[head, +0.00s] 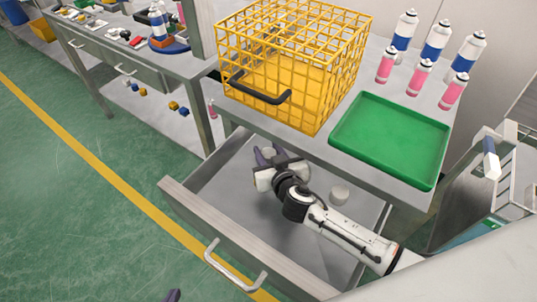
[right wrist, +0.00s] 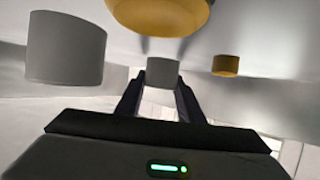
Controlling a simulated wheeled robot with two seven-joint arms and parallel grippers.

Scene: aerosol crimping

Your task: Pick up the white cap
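My right gripper (head: 268,155) reaches down into the open drawer with its fingers apart. A white cap (head: 268,151) shows at its fingertips in the head view. In the right wrist view this cap, greyish in the shade (right wrist: 162,72), sits between or just beyond the tips of the open fingers (right wrist: 157,85); I cannot tell if they touch it. Another white cap (head: 339,195) stands on the drawer floor beside my right forearm. A larger-looking grey-white cap (right wrist: 65,48) is at the left of the wrist view. Only a dark tip of my left gripper (head: 172,295) shows.
The wrist view also shows yellow caps, one near (right wrist: 160,12) and one farther (right wrist: 226,65). The drawer (head: 225,240) has raised walls. Above it, the table carries a yellow wire basket (head: 290,60), a green tray (head: 392,138) and several spray cans (head: 436,40).

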